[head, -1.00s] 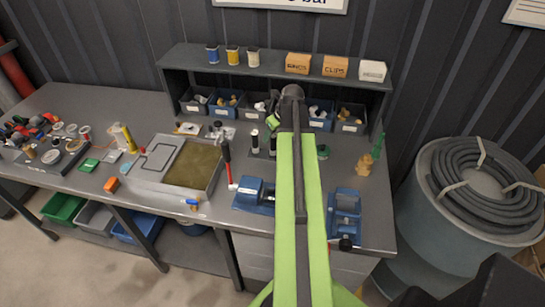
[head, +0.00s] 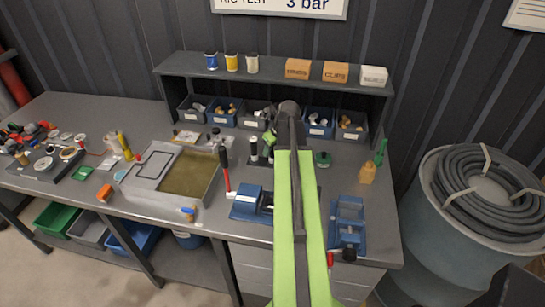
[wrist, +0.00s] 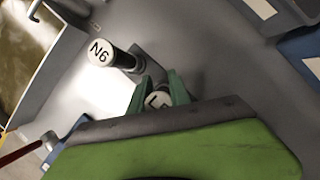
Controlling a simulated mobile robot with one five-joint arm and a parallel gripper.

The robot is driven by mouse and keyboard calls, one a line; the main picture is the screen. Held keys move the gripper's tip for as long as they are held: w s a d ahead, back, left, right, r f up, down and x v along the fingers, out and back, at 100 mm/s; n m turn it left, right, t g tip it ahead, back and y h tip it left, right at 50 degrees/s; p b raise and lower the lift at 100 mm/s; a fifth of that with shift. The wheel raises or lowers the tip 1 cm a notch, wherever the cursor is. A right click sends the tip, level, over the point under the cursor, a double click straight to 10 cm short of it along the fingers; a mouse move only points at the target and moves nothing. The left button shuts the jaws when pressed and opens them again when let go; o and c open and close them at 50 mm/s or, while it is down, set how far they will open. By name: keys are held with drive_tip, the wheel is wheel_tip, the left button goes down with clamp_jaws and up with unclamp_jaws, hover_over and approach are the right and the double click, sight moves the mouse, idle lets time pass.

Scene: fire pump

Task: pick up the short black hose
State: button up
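My gripper (wrist: 160,88) shows in the wrist view as two green fingers, apart, one on each side of a round white-topped piece (wrist: 157,99) with a partly hidden mark. I cannot tell if they touch it. Beside it stands a dark cylinder with a white top marked N6 (wrist: 101,52). In the head view, two dark cylinders with pale tops, the left one (head: 253,148) clearer, stand in a black holder (head: 260,161). My gripper is mostly hidden behind my arm there, near the right cylinder. I cannot tell which piece is the short black hose.
A grey tray (head: 130,194) and a red-handled tool (head: 226,172) lie left of the holder. Blue vises (head: 245,203) (head: 348,222) are in front. Labelled bins (head: 224,117) line the shelf. A coiled dark hose (head: 485,190) lies on a drum at right.

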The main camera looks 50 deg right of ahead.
clamp_jaws()
